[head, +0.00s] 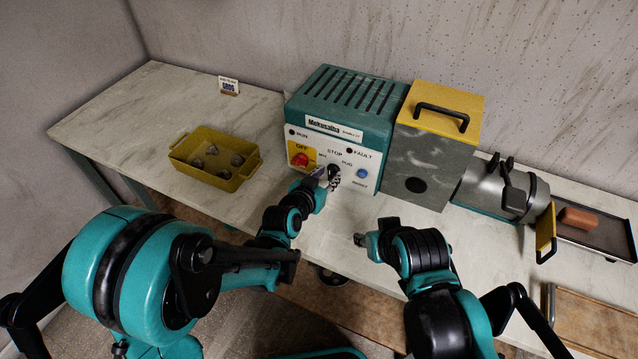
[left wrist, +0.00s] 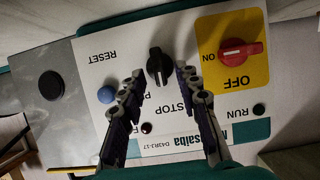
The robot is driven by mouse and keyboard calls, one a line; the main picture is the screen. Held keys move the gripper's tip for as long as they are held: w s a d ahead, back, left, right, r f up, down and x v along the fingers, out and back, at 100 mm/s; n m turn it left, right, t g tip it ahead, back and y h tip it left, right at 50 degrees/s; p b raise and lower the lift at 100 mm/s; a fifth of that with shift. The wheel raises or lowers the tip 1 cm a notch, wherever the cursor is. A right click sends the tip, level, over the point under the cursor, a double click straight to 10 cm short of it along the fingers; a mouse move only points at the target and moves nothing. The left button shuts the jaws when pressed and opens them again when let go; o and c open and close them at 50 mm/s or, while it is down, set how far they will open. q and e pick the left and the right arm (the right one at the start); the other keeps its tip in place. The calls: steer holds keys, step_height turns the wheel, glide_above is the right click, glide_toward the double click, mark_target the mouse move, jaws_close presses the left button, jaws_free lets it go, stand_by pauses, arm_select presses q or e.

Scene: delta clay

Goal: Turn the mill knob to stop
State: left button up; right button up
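The teal and white mill control box (head: 346,113) stands on the bench against the wall. Its black knob (left wrist: 158,66) sits below the STOP label on the white panel; in the head view the knob (head: 334,172) is partly covered by my gripper. Its grip lies roughly upright, but I cannot tell which mark it points to. My left gripper (head: 327,178) is at the panel. In the left wrist view its fingers (left wrist: 159,73) are spread, one on each side of the knob, with visible gaps. My right gripper (head: 361,240) is low over the bench's front, apart from the box; its fingers are too small to read.
A red switch (left wrist: 241,51) on a yellow plate and a blue button (left wrist: 106,94) flank the knob. A grey machine with a yellow lid (head: 440,99) adjoins the box. A yellow tray (head: 236,185) of dark lumps stands left. A metal cylinder (head: 490,192) lies right.

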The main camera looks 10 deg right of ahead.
arm_select(q)
steer(key=v, duration=1)
steer(key=shift+s+a, duration=0.15)
steer(key=shift+s, duration=0.05)
steer(key=s+a+n+g+y, duration=0.1)
steer(key=s+a, duration=0.3)
steer(key=a, duration=0.4)
steer(key=s+a+n+g+y, duration=0.1)
steer(key=s+a+n+y, duration=0.2)
steer(key=a, duration=0.5)
steer(key=s+a+n+g+y, duration=0.2)
steer(key=s+a+y, duration=0.1)
steer(key=s+a, duration=0.4)
steer(key=shift+s+a+r+n, duration=0.15)
steer(key=shift+s+a+n, duration=0.05)
steer(key=shift+a+n, duration=0.25)
